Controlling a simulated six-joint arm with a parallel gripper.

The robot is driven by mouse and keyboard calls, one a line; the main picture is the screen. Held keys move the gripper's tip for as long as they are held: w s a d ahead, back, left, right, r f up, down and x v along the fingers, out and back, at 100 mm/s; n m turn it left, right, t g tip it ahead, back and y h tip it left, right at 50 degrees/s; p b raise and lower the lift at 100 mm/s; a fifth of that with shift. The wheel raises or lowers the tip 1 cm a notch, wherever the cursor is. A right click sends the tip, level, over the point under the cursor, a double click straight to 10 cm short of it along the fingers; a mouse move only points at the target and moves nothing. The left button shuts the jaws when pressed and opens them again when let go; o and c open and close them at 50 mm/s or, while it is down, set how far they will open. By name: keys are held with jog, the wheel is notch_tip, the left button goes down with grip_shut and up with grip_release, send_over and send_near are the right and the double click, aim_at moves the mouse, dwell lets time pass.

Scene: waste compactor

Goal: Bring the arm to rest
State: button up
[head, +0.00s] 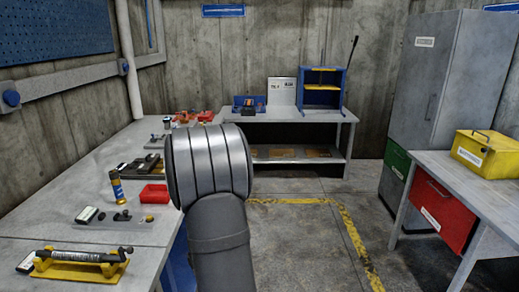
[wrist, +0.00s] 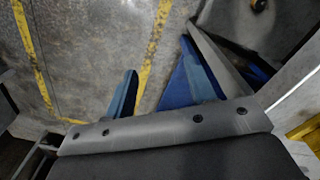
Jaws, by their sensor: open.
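My arm rises in the lower middle of the head view, its grey link and ribbed silver joint standing in front of the right edge of the left workbench (head: 65,210). My gripper is hidden in the head view. In the wrist view my gripper (wrist: 158,62) shows two blue fingers spread apart, with nothing between them but the floor behind. A grey plate with dark bolts crosses the picture below the fingers.
The left bench carries a red tray (head: 154,194), a yellow stand with a dark rod (head: 80,265) and a cylinder (head: 116,186). A blue press (head: 322,88) stands on the back bench. A yellow box (head: 485,153) sits on the right table. Yellow-lined floor (head: 300,235) between is clear.

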jog(key=w+d+f+m, duration=0.2)
jog(key=d+f+m, duration=0.1)
jog(key=d, duration=0.4)
jog(key=w+d+f+m, duration=0.1)
jog(key=d+f+m, duration=0.2)
jog(key=d, duration=0.4)
jog(key=shift+w+f, duration=0.4)
jog(key=shift+f, duration=0.3)
jog(key=shift+a, duration=0.1)
dwell(1.2)
